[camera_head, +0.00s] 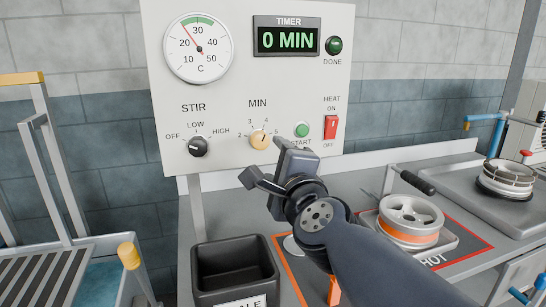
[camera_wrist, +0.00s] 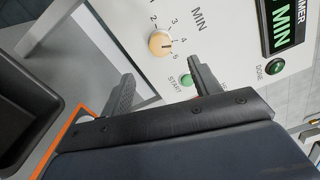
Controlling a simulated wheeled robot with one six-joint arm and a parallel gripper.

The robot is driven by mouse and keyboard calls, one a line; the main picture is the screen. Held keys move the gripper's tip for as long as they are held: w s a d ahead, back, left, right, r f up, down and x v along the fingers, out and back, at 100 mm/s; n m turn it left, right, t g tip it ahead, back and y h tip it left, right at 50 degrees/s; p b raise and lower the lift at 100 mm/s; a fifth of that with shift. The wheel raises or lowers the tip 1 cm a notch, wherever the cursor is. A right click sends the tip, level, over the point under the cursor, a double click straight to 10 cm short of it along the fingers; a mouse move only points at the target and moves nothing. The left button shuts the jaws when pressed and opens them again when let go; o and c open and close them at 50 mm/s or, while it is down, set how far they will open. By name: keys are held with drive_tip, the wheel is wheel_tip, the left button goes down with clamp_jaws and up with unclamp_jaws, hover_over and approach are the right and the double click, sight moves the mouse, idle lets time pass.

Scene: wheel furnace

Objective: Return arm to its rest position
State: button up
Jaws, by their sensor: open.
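My gripper (camera_head: 264,160) is in front of the lower part of the white control panel (camera_head: 225,95), below the yellow MIN knob (camera_head: 260,139) and the green START button (camera_head: 302,130) in the head view. Its two dark fingers are spread with nothing between them. In the wrist view, my gripper (camera_wrist: 163,88) shows both fingers, one near the START button (camera_wrist: 186,80); contact cannot be told. My arm reaches in from the lower right. The timer (camera_head: 287,40) reads 0 MIN. The DONE lamp (camera_head: 334,46) is dark green.
A black bin (camera_head: 235,272) stands below the gripper. To the right, a wheel with an orange band (camera_head: 410,220) sits on a plate in the HOT area, beside a black-handled tool (camera_head: 415,182). Another wheel (camera_head: 508,177) is further right. A metal rack (camera_head: 55,170) stands left.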

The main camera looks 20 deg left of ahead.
sight(262, 143)
idle(0.3)
drive_tip(key=shift+x, duration=5.4)
drive_tip(key=shift+d, duration=0.1)
drive_tip(key=shift+w, duration=0.2)
drive_tip(key=n, duration=0.4)
drive_tip(key=shift+s+p, duration=0.2)
drive_tip(key=shift+p, duration=0.1)
drive_tip(key=n+p, duration=0.2)
drive_tip(key=n, duration=0.4)
drive_tip(key=n+p, duration=0.2)
drive_tip(key=n, duration=0.2)
drive_tip(key=shift+r, duration=0.15)
drive_tip(key=n+p, duration=0.3)
drive_tip(key=n, duration=0.1)
drive_tip(key=shift+p, duration=0.3)
drive_tip(key=shift+w+f+n+p, duration=0.1)
drive_tip(key=shift+f+n+p, duration=0.15)
drive_tip(key=shift+n+p, duration=0.3)
